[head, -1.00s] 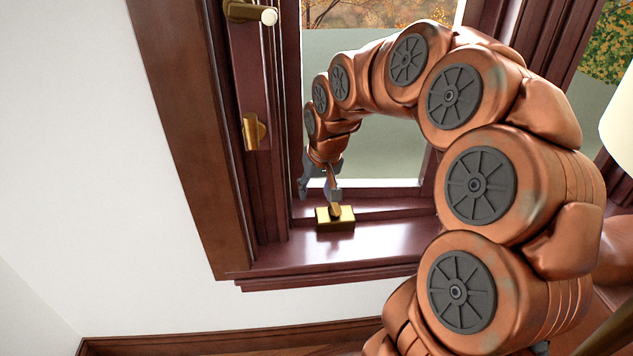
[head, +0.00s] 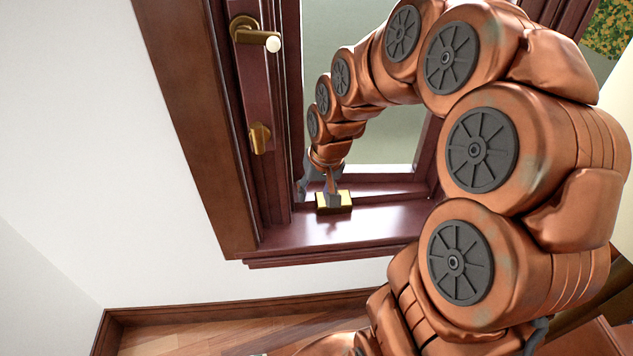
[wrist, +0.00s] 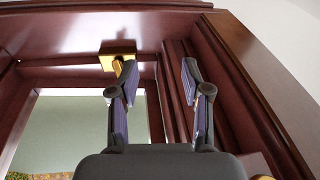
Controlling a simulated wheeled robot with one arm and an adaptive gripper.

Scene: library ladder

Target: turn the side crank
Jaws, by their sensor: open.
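A brass lever handle (head: 254,34) with a pale knob is on the dark red upright at the left side of the window. A brass block (head: 345,203) sits on the sill. In the wrist view the block (wrist: 117,47) carries a short brass lever (wrist: 118,66), partly hidden behind the left finger. I cannot tell which fitting is the side crank. My gripper (head: 318,190) is low at the sill beside the block. Its fingers (wrist: 158,76) stand apart with nothing between them. Whether a finger touches the lever I cannot tell.
A smaller brass fitting (head: 260,138) is below the lever handle on the upright. The window frame (head: 240,215) and sill (head: 300,234) lie close around my gripper. White wall (head: 110,160) is at left. Wooden floor (head: 190,335) shows at the bottom.

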